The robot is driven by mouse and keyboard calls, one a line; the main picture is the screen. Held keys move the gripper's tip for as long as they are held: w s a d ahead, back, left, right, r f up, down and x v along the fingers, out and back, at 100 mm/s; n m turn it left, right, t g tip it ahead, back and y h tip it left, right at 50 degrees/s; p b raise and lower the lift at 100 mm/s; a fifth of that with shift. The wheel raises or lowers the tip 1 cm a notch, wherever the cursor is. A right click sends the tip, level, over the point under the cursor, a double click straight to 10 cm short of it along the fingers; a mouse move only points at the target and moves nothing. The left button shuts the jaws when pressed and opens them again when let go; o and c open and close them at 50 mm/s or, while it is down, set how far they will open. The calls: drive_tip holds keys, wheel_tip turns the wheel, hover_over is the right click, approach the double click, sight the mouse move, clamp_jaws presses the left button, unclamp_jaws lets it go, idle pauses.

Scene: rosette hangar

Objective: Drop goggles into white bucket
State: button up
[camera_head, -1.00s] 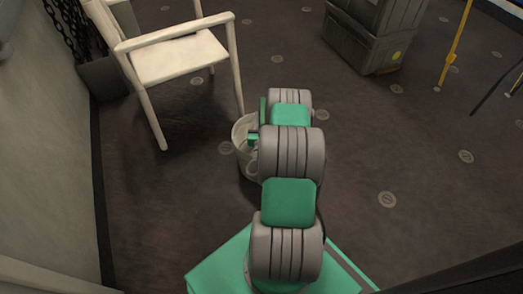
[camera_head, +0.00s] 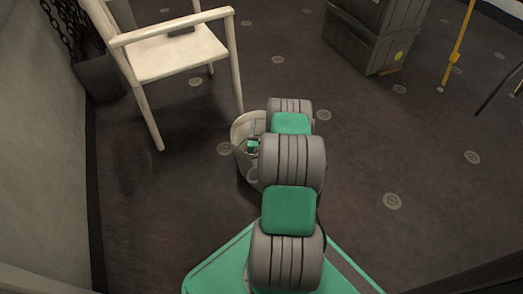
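The white bucket (camera_head: 242,132) stands on the dark floor just beyond my arm, and my arm hides much of its right side. A small green part of my gripper (camera_head: 252,146) shows at the bucket's opening, beside the arm. The rest of my gripper is hidden behind the arm links, so I cannot see whether its fingers are open or shut. I cannot make out the goggles in this view.
A white chair (camera_head: 178,55) stands behind and left of the bucket. A dark crate (camera_head: 365,45) stands at the back right, near a yellow pole (camera_head: 456,45). A pale wall (camera_head: 40,170) runs along the left.

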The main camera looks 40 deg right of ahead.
drive_tip(key=shift+o, duration=0.5)
drive_tip(key=shift+s+a, duration=0.1)
drive_tip(key=shift+a, duration=0.05)
drive_tip(key=p+v, duration=0.1)
drive_tip(key=v, duration=0.6)
drive_tip(key=shift+s+a+p, duration=0.15)
drive_tip(key=shift+s+p, duration=0.1)
drive_tip(key=shift+p, duration=0.05)
